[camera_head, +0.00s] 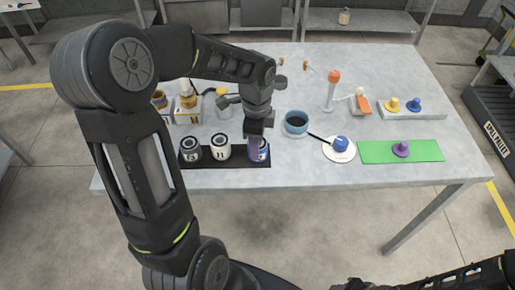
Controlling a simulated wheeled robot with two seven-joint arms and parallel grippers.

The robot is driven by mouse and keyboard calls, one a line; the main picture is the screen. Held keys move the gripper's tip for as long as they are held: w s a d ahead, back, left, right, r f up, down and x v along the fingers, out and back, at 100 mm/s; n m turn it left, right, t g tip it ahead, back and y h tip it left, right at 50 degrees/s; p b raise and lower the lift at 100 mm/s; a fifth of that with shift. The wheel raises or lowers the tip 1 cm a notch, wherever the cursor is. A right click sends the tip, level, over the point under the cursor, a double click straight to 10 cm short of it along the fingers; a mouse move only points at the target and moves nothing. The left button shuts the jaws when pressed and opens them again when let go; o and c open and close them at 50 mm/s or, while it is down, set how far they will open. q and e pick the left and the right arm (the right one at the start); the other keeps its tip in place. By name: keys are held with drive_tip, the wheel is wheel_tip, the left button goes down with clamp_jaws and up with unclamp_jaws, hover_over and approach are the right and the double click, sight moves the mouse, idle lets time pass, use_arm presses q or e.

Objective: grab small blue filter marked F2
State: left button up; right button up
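A small blue-purple filter (258,154) stands upright at the right end of a black mat (205,162) near the table's front edge. Its marking is too small to read. My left gripper (259,137) points down directly over this filter and hides its top. I cannot tell whether the fingers are closed on it or just around it. A white filter (221,149) and a dark filter (190,152) with a pale label stand to its left on the mat. My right gripper is out of view; only part of that arm shows at the lower right.
A blue cup (296,123) of dark liquid stands close right of my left gripper. Beyond it are a white round pad (338,155) with a blue object, a green mat (380,152) with a purple knob (401,149), and an orange-capped bottle (332,92).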

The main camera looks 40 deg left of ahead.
use_arm(q)
drive_tip(key=shift+c, duration=0.2)
wheel_tip(320, 180, up, 10)
drive_tip(key=shift+r+b, duration=0.1)
drive_tip(key=shift+b, duration=0.2)
idle(0.7)
